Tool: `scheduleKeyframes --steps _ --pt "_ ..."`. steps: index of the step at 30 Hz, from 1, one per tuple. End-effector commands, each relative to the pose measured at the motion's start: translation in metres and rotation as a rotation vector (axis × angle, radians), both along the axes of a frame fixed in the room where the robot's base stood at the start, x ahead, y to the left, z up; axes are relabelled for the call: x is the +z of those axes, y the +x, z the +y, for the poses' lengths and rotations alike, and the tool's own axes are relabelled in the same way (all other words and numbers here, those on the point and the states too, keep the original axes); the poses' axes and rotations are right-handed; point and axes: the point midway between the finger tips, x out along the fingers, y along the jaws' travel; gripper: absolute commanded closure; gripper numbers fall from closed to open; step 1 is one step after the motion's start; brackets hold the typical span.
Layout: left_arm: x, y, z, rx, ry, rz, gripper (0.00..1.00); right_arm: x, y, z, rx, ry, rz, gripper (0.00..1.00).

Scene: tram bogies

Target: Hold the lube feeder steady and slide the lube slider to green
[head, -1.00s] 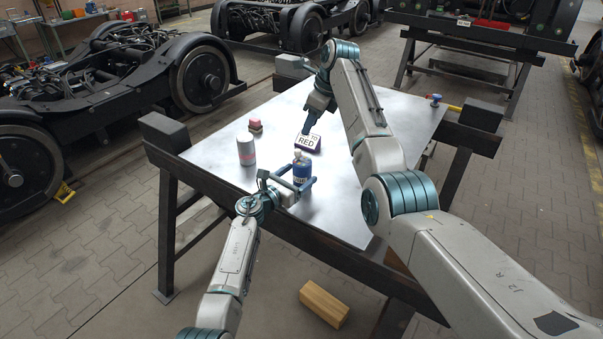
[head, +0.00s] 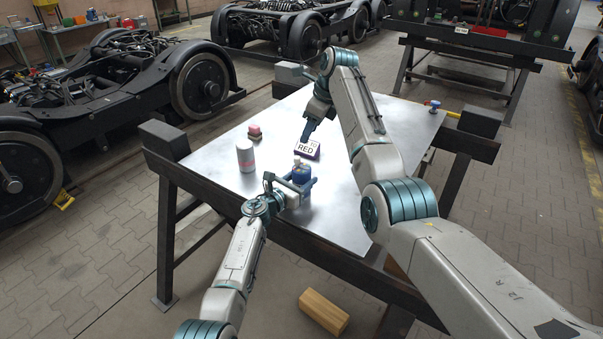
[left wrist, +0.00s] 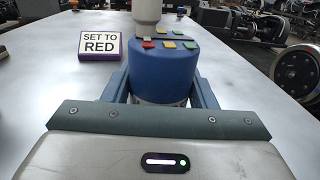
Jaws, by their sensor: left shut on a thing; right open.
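The lube feeder, a blue cylinder (head: 301,174), stands upright near the table's front edge. My left gripper (head: 301,187) is shut on it, one finger on each side; the left wrist view shows this close up on the feeder (left wrist: 162,72). Its top has a slot with red, yellow and green squares alongside. The lube slider, a pale knob (left wrist: 147,12) on a stem, stands at the slot's left end by the red square (left wrist: 148,44); the green square (left wrist: 191,45) is at the right end. My right gripper (head: 307,138) is open over the sign, beyond the feeder.
A sign reading "SET TO RED" (left wrist: 101,44) stands behind the feeder; the head view shows it too (head: 308,149). A pale cylinder with a pink band (head: 245,156) and a small pink-topped piece (head: 254,132) stand to the left.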

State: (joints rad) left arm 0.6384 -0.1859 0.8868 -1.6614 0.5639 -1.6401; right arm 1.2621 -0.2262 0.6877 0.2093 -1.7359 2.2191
Motion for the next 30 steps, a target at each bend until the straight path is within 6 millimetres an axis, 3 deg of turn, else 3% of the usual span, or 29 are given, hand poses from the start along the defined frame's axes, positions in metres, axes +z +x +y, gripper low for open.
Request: scheduleKeyframes --steps 8,30 --pt "0.0 0.0 0.0 0.0 0.0 0.0 0.74 -0.001 -0.003 0.007 0.249 -0.076 -0.11 0.56" --pt "0.0 0.0 0.0 0.0 0.001 0.001 0.74 0.01 -0.025 0.025 1.514 -0.538 -0.512 0.56"
